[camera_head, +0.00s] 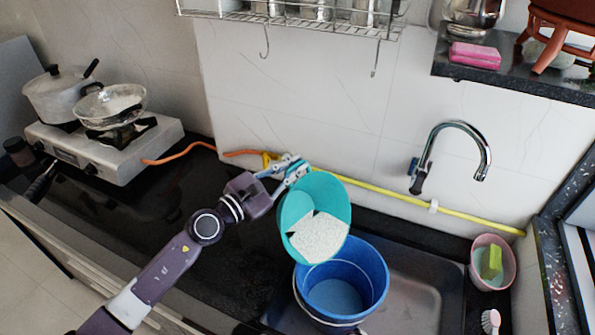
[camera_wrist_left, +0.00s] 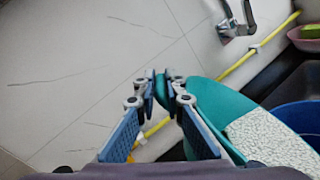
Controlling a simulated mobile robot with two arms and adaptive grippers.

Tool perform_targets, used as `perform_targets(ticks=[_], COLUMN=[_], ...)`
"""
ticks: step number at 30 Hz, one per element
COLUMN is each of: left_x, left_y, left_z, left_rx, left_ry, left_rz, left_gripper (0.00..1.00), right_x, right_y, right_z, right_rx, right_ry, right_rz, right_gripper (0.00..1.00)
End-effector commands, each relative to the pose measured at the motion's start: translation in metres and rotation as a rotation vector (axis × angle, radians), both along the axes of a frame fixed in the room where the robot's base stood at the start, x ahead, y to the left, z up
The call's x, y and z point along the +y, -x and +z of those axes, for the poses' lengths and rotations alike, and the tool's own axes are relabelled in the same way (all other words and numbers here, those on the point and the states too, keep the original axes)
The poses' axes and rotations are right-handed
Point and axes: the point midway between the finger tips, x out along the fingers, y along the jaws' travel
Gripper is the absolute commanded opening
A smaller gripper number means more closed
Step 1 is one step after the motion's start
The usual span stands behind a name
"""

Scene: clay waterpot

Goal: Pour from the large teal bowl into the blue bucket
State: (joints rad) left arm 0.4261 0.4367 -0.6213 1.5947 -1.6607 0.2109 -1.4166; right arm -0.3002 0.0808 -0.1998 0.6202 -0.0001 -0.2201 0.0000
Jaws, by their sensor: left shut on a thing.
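The large teal bowl (camera_head: 296,207) is tilted steeply toward me and the right in the head view, with white grainy stuff (camera_head: 320,238) lying inside at its lower side. My left gripper (camera_head: 297,168) is shut on the bowl's upper left rim. The left wrist view shows the two fingers (camera_wrist_left: 162,88) pinching the teal bowl's rim (camera_wrist_left: 205,92). The blue bucket (camera_head: 372,268) stands in the sink, just below and right of the bowl, and the bowl's low edge is over its rear left rim. The visible bucket bottom looks plain blue. My right gripper is not in view.
A steel sink (camera_head: 425,290) surrounds the bucket, with a faucet (camera_head: 455,140) behind. A pink bowl with a green sponge (camera_head: 491,260) sits at the right. A yellow hose (camera_head: 400,196) runs along the wall. A stove (camera_head: 100,150) with pots stands at the left.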

Motion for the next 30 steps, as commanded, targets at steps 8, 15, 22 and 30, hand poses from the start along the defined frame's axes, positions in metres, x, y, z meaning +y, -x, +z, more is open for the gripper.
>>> perform_targets(ticks=[8, 15, 22, 30], left_x=[-0.008, -0.013, -0.014, -0.014], left_y=[0.007, 0.012, 0.012, 0.012], left_z=[0.011, 0.013, 0.013, 0.013], left_rx=[-0.027, -0.045, -0.048, -0.048], left_ry=[-0.029, -0.049, -0.052, -0.052], left_rz=[-0.001, -0.002, -0.001, -0.001], left_gripper=[0.00, 0.00, 0.00, 0.00], right_x=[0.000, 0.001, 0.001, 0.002], right_y=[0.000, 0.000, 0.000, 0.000], right_z=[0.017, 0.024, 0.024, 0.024], right_rx=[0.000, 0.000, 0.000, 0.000], right_ry=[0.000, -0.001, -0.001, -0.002], right_rz=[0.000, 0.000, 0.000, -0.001], right_gripper=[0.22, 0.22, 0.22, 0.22])
